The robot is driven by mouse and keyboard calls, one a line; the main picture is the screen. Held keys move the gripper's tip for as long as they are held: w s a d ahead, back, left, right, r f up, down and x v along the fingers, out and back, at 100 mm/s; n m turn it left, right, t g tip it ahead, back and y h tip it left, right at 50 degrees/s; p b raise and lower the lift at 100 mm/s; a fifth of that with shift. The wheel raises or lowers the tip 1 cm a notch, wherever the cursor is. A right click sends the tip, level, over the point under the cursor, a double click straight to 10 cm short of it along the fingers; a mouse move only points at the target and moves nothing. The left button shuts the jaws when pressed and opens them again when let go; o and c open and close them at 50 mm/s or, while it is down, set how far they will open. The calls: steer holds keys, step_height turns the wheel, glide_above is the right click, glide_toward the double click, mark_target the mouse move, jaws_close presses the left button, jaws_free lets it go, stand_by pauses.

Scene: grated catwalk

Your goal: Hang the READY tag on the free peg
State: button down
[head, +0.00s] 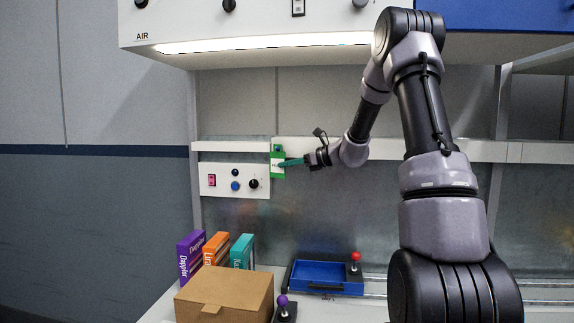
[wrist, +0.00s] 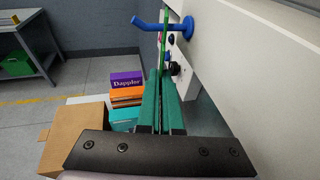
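The green READY tag (head: 278,167) with a white label hangs upright in front of the wall panel in the head view; its writing is too small to read. The wrist view shows the tag (wrist: 163,48) edge-on as a thin green strip. My gripper (head: 287,163) has its teal fingers closed together, and in the wrist view the fingertips (wrist: 161,74) pinch the tag's lower part. A blue peg (wrist: 168,26) sticks out of the white panel and crosses the tag's upper part. I cannot tell whether the peg passes through the tag's hole or beside it.
A white control panel (head: 222,181) with knobs is left of the tag. Below stand several books (head: 216,249), a cardboard box (head: 225,296), a blue tray (head: 325,276) and a red-knobbed lever (head: 355,262). A shelf rail (head: 233,146) runs just above the panel.

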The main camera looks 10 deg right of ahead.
stand_by(0.3)
steer(key=c, duration=1)
jaws_free()
